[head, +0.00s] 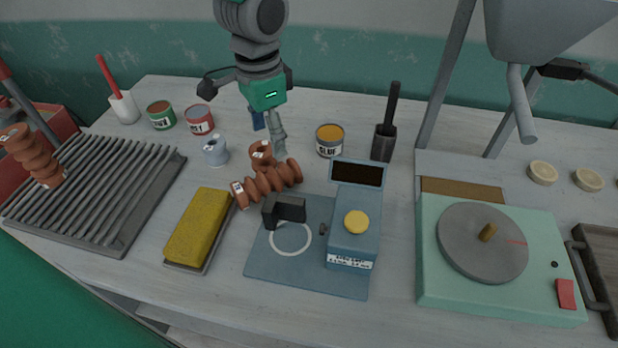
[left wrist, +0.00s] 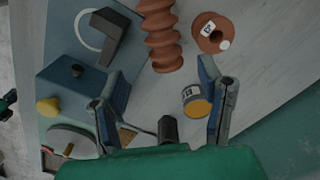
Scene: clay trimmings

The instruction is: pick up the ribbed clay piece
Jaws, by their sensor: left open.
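A ribbed terracotta clay piece (head: 268,184) lies on its side on the table, with a pale label at its left end. It also shows in the left wrist view (left wrist: 160,38), cut off by the top edge. A shorter clay piece (head: 262,153) with a label stands right behind it; the left wrist view shows its round flange (left wrist: 207,38). My left gripper (head: 270,136) is open and empty, behind and above the ribbed piece. In the left wrist view its fingers (left wrist: 158,80) are spread, with the ribbed piece beyond the tips. Another ribbed clay piece (head: 33,158) lies on the slatted rack.
The slatted rack (head: 110,200) is at left, a yellow sponge (head: 198,228) in front. A blue scale (head: 352,235) on a blue mat (head: 300,278) holds the front middle. A slurry can (head: 329,141) and dark cup (head: 383,144) stand behind. A green wheel unit (head: 500,295) is at right.

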